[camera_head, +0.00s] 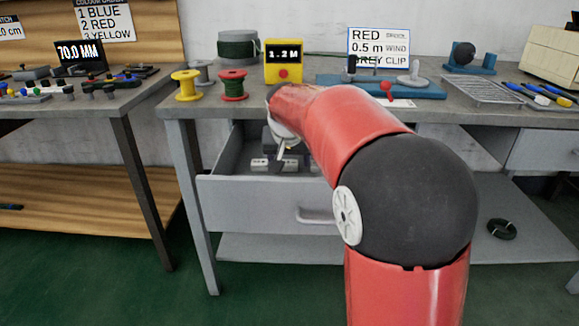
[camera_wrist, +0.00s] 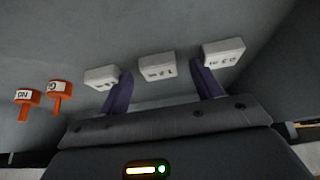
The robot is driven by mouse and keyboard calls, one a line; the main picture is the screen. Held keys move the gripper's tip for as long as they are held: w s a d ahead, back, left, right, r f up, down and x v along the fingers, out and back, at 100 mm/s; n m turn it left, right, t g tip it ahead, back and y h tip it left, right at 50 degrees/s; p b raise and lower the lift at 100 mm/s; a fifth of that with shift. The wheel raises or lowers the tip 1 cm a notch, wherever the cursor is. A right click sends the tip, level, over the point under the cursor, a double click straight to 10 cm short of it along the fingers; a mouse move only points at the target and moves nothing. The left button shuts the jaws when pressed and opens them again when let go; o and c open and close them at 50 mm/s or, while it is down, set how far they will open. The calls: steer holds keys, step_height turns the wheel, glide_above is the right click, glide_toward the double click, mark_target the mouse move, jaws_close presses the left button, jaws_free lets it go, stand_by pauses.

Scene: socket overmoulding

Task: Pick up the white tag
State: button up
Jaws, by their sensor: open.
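Three white tags lie in a row on the grey floor of the open drawer. In the wrist view these are a left tag (camera_wrist: 101,78), a middle tag (camera_wrist: 157,67) and a right tag (camera_wrist: 223,53), each with dark print too small to read surely. My gripper (camera_wrist: 161,72) is open and empty, its two purple fingers apart. The middle tag shows between the fingertips, and the outer tags show by the finger ends. Contact cannot be told. In the head view my gripper (camera_head: 277,150) is inside the drawer, partly hidden by my arm, with white tags (camera_head: 259,164) below it.
Two orange tags (camera_wrist: 42,93) lie left of the white ones. The drawer (camera_head: 250,202) has walls around my gripper, and the workbench (camera_head: 220,105) stands above it. Spools (camera_head: 186,85) and a yellow display box (camera_head: 284,62) stand on the bench.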

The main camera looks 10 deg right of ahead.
mark_target(289, 164)
steer(key=shift+w+f, duration=0.15)
steer(key=shift+f, duration=0.15)
steer(key=c, duration=1)
steer(key=shift+r, duration=0.1)
steer(key=shift+c, duration=0.2)
step_height(289, 164, up, 20)
steer(key=p, duration=0.4)
